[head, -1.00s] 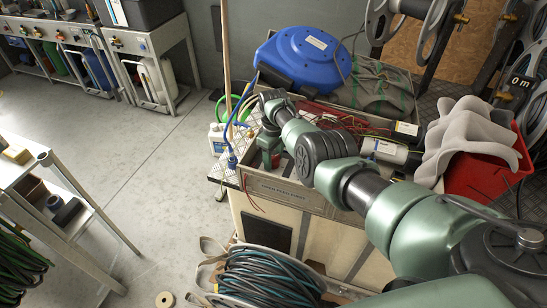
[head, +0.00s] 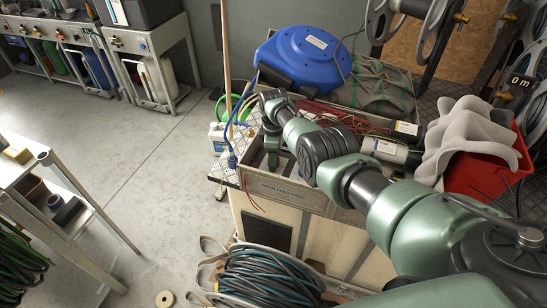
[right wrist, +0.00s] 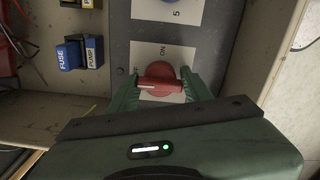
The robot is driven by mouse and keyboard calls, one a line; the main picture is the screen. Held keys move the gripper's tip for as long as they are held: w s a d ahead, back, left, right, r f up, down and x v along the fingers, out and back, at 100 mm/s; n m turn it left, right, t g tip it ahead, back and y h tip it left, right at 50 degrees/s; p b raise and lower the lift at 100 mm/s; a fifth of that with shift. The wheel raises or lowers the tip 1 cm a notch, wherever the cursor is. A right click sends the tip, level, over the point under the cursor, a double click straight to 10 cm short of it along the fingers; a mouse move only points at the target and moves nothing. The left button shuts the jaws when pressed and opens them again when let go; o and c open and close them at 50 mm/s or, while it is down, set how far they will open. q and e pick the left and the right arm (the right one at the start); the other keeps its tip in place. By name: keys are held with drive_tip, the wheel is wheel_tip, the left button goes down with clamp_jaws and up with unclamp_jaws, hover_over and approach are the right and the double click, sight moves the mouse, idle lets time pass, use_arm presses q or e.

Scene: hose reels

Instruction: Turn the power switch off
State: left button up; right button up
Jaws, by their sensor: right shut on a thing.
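The power switch is a red rotary knob (right wrist: 160,78) on a grey panel in the right wrist view. A pale mark on its bar lies toward the left of the picture. A white plate with a sideways "ON" label (right wrist: 163,50) shows just beyond it. My right gripper (right wrist: 161,88) has its green fingers on both sides of the knob and is shut on it. In the head view my right gripper (head: 272,160) reaches down into the open-topped cart, and the knob is hidden there. My left gripper is not in view.
Blue fuse blocks (right wrist: 80,53) sit beside the panel. The cart (head: 290,190) also holds red wires. A blue hose reel (head: 303,58) and a red bin (head: 490,165) stand close by. A coiled hose (head: 265,278) lies in front. The floor at left is open.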

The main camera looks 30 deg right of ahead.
idle(0.3)
drive_tip(key=o, duration=1.1)
wheel_tip(320, 180, up, 7)
drive_tip(key=p, duration=0.3)
drive_tip(key=shift+f, duration=0.15)
drive_tip(key=shift+r, duration=0.5)
drive_tip(key=shift+r+p, duration=0.1)
drive_tip(key=shift+p, duration=0.2)
